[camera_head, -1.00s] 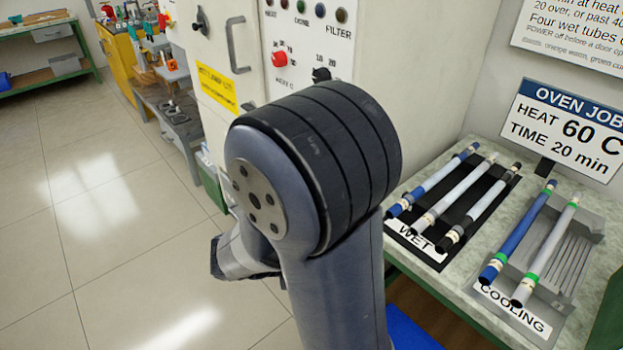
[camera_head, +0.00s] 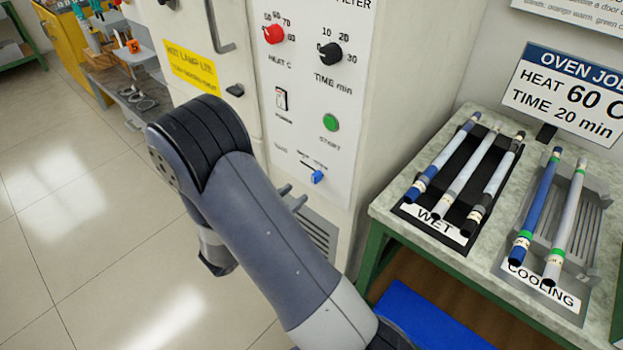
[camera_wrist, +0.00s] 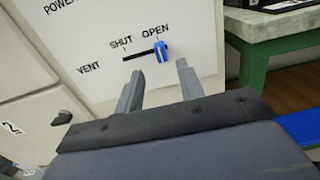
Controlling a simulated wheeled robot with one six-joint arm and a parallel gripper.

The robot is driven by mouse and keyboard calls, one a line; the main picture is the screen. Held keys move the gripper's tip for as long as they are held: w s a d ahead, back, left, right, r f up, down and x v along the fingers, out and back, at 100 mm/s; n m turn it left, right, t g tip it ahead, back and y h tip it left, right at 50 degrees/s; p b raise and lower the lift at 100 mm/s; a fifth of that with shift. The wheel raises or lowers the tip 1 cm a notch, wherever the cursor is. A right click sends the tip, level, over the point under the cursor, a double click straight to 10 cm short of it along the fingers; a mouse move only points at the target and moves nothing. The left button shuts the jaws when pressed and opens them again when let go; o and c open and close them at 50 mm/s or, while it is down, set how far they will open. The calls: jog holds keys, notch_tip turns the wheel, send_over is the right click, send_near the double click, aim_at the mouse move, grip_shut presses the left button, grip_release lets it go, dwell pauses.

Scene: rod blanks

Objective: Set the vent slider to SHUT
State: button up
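The vent slider is a blue knob (camera_head: 317,177) on a dark slot low on the white oven panel. In the wrist view the blue knob (camera_wrist: 160,51) stands at the right end of the slot, under OPEN. The SHUT label (camera_wrist: 121,42) is to its left, above the slot's left part, and VENT is printed further left. My gripper (camera_wrist: 158,80) is open and empty, its two grey fingers pointing at the panel just below the knob, apart from it. In the head view my arm hides most of the gripper; finger tips (camera_head: 292,196) show left of and below the knob.
Above the slider are a red heat knob (camera_head: 273,34), a black time knob (camera_head: 329,53), a power switch (camera_head: 281,98) and a green start button (camera_head: 330,122). A bench (camera_head: 388,208) with wet and cooling rod racks stands right. A blue box (camera_head: 425,315) is below it.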

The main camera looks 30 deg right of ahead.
aim_at(313, 179)
jog(key=x, duration=0.7)
jog(key=shift+d, duration=0.2)
jog(key=shift+c, duration=0.4)
grip_shut()
